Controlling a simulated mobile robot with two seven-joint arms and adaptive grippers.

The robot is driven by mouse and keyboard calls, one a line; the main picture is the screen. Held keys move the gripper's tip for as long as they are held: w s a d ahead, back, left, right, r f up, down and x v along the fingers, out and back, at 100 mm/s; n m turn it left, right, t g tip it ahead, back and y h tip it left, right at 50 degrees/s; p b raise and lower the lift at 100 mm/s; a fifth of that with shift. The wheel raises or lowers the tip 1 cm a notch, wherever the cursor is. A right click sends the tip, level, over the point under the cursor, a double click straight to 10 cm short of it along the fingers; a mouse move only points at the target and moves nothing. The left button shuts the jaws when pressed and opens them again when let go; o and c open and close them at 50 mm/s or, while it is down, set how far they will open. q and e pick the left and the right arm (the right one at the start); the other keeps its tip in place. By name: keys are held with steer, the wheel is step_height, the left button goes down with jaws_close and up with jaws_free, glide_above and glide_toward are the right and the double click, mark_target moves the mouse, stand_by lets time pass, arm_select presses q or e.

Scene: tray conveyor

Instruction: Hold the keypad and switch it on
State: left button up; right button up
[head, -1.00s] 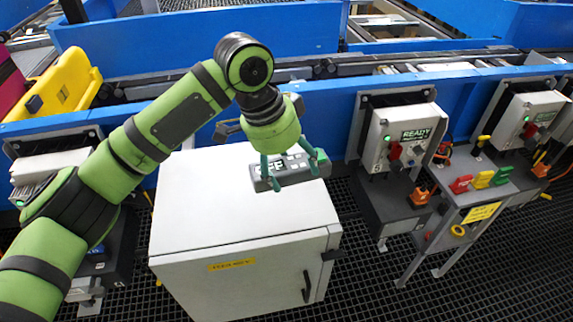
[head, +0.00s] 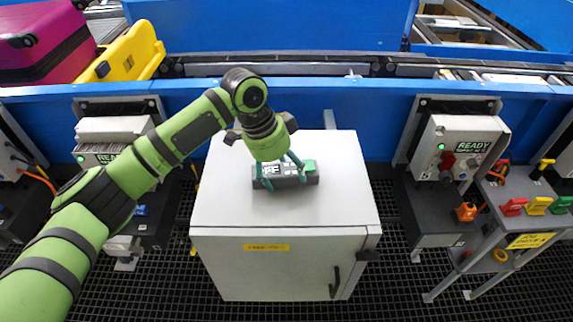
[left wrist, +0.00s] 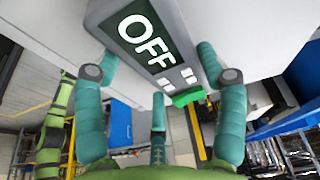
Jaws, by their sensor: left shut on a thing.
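The keypad (head: 287,178) is a dark grey slab with a green part at its right end in the head view. My left gripper (head: 277,177) is shut on it, with teal fingers on its sides. It shows over the top of the white cabinet (head: 345,205); I cannot tell whether it touches the top. In the left wrist view the keypad (left wrist: 178,57) is close, its dark screen reads OFF, and small light keys and a green button (left wrist: 188,95) sit at its near end. My right gripper is not in view.
A READY control box (head: 455,145) stands right of the cabinet, beside a small table with red and yellow items (head: 536,206). Another control box (head: 112,140) is on the left. A blue conveyor wall (head: 330,105) runs behind.

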arm_select(q)
steer(key=shift+f, duration=0.25)
steer(key=shift+f, duration=0.25)
steer(key=shift+f, duration=0.15)
steer(key=o, duration=1.2)
steer(key=shift+c, duration=0.2)
steer(key=c, duration=1.2)
steer(key=shift+o, duration=0.2)
